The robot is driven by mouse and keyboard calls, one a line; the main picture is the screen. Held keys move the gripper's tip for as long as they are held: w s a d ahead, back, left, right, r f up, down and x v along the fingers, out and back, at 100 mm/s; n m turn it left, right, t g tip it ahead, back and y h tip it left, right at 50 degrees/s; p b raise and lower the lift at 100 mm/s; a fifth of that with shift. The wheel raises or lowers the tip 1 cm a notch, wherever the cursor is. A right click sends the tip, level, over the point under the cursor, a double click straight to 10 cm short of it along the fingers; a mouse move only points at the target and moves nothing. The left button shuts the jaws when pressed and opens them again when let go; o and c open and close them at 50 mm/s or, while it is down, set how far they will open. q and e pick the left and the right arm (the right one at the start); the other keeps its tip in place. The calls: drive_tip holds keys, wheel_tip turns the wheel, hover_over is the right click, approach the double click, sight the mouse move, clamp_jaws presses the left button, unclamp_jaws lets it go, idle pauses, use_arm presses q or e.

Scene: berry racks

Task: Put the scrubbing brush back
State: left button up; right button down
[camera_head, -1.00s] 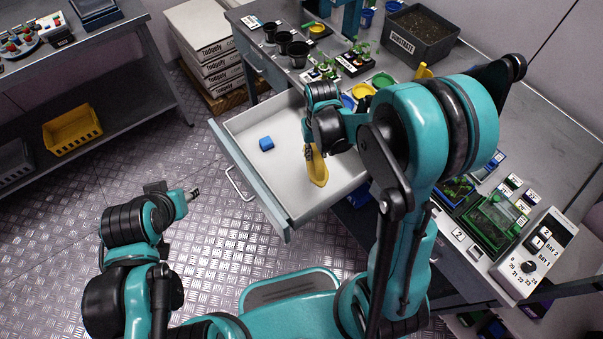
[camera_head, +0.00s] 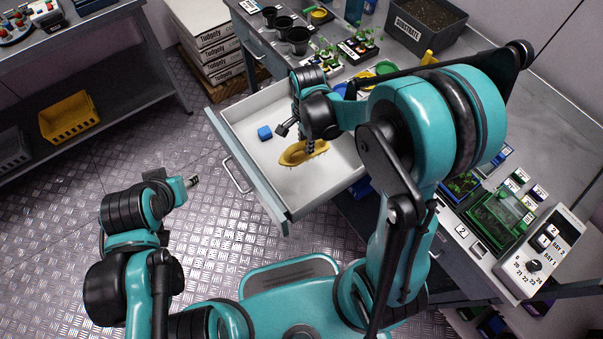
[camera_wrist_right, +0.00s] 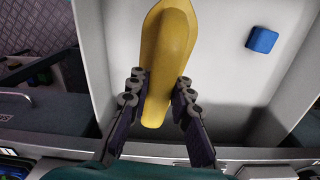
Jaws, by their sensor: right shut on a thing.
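The scrubbing brush (camera_head: 296,155) shows as a yellow, elongated body over the open drawer (camera_head: 282,207). It also shows in the right wrist view (camera_wrist_right: 166,45), where the fingers press on both its sides. My right gripper (camera_head: 309,146) is shut on it, reaching down into the drawer; in the wrist view the fingertips (camera_wrist_right: 158,88) flank its narrower end. Bristles are not visible. I cannot tell whether the brush touches the drawer floor. My left gripper (camera_head: 192,182) is outside the drawer, over the metal floor; its jaw opening is too small to tell.
A blue block (camera_head: 265,133) lies in the drawer left of the brush. The bench above holds black pots (camera_head: 298,40), seedling trays and a substrate box (camera_head: 428,28). A white dial box (camera_head: 540,255) stands at the right. The drawer's front part is bare.

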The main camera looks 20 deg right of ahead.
drive_tip(key=shift+s+a+m, duration=0.15)
drive_tip(key=shift+a+m, duration=0.1)
drive_tip(key=shift+m, duration=0.85)
drive_tip(key=shift+f+m, duration=0.3)
wheel_tip(320, 180, down, 10)
drive_tip(key=b, duration=0.4)
drive_tip(key=shift+r+b, duration=0.15)
drive_tip(key=shift+b, duration=0.2)
drive_tip(key=shift+r, duration=0.15)
drive_tip(key=c, duration=1.8)
unclamp_jaws()
drive_tip(key=shift+f, duration=0.2)
drive_tip(key=shift+c, duration=0.2)
drive_tip(key=o, duration=0.5)
drive_tip(key=shift+r, duration=0.15)
